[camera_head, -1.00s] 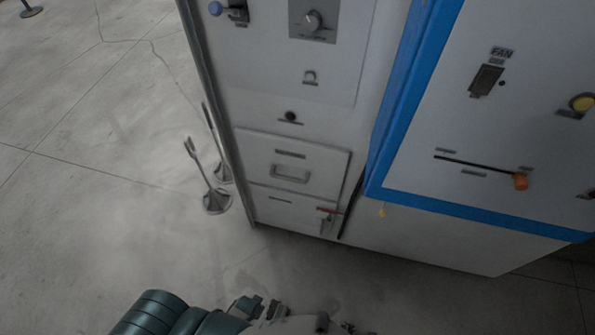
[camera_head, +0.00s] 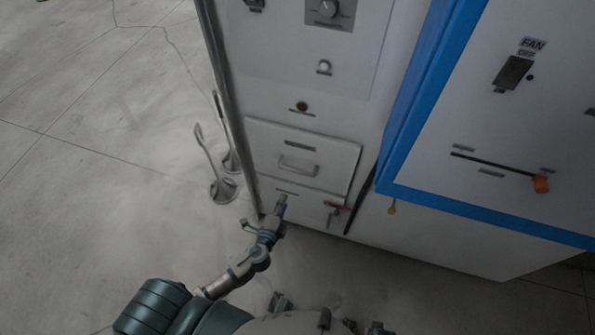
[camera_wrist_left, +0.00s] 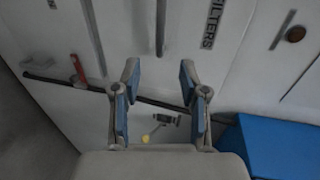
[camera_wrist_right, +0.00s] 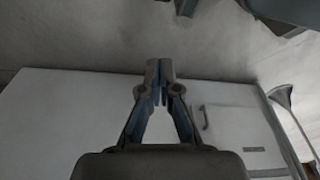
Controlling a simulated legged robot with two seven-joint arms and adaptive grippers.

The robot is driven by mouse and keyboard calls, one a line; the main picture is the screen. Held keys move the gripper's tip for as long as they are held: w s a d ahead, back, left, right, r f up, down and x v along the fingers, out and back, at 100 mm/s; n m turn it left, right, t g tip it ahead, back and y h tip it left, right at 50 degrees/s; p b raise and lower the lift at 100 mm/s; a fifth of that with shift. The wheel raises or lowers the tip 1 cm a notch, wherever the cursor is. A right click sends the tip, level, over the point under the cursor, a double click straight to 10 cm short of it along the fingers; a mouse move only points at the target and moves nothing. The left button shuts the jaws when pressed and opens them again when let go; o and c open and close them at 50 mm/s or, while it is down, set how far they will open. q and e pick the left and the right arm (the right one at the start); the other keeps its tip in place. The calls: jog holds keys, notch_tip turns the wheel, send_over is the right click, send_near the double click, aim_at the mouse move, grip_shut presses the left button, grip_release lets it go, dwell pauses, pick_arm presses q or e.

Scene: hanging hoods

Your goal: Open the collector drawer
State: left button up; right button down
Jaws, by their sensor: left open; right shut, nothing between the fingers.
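The light grey cabinet has a drawer (camera_head: 332,163) with a bar handle (camera_head: 298,168). In the left wrist view its label (camera_wrist_left: 213,22) reads FILTERS, and the handle (camera_wrist_left: 160,28) runs upright. Below that drawer is a lower front panel (camera_head: 312,209) with a small label and a red lever (camera_head: 337,207). The lever also shows in the left wrist view (camera_wrist_left: 77,70). No label reading collector is legible. My left gripper (camera_head: 281,202) appears in front of the lower panel; its fingers (camera_wrist_left: 158,88) are apart and empty. My right gripper (camera_wrist_right: 160,72) is shut and empty.
Metal stands (camera_head: 223,188) are on the floor left of the cabinet. A blue-framed cabinet (camera_head: 455,203) with an orange-knobbed slider (camera_head: 541,184) adjoins on the right. Open concrete floor (camera_head: 90,200) lies to the left.

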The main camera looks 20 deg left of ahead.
pick_arm(q)
send_near(297, 172)
jog(key=x, duration=0.4)
jog(key=b+x, duration=0.1)
jog(key=x, duration=0.5)
jog(key=shift+a+f+b, duration=0.1)
jog(key=shift+f+b, duration=0.2)
jog(key=shift+b, duration=0.1)
jog(key=shift+w, duration=0.5)
pick_arm(e)
jog(key=r, duration=0.2)
jog(key=w+r, duration=0.1)
jog(key=r, duration=0.2)
jog(key=shift+w, duration=0.2)
pick_arm(q)
grip_shut()
